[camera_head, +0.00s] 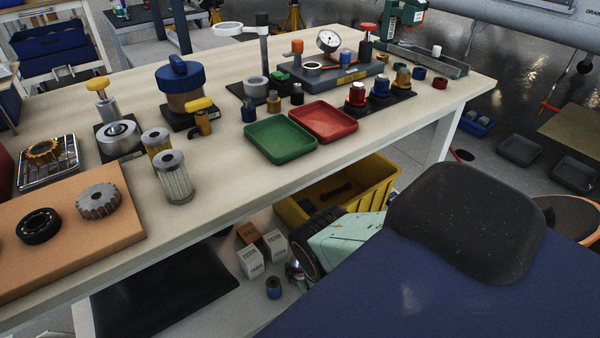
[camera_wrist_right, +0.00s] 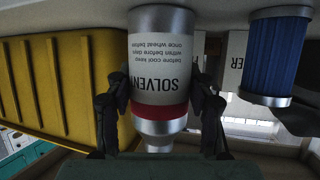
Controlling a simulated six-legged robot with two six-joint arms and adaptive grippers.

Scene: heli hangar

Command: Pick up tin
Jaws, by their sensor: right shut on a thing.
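The tin (camera_wrist_right: 160,50) is a grey and white can with a red band and the word SOLVENT, seen upside down in the right wrist view. My right gripper (camera_wrist_right: 160,105) is shut on it, with a dark finger on each side. In the head view my right arm reaches below the table, and its gripper (camera_head: 294,272) is partly hidden beside the white boxes. I cannot make out the tin in the head view. My left gripper is not in view.
A yellow crate (camera_head: 375,182) stands beside my arm under the table. White filter boxes (camera_head: 251,261) and a blue filter (camera_wrist_right: 273,55) are close to the gripper. The worktop (camera_head: 235,190) overhangs this shelf and holds trays, filters and gears.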

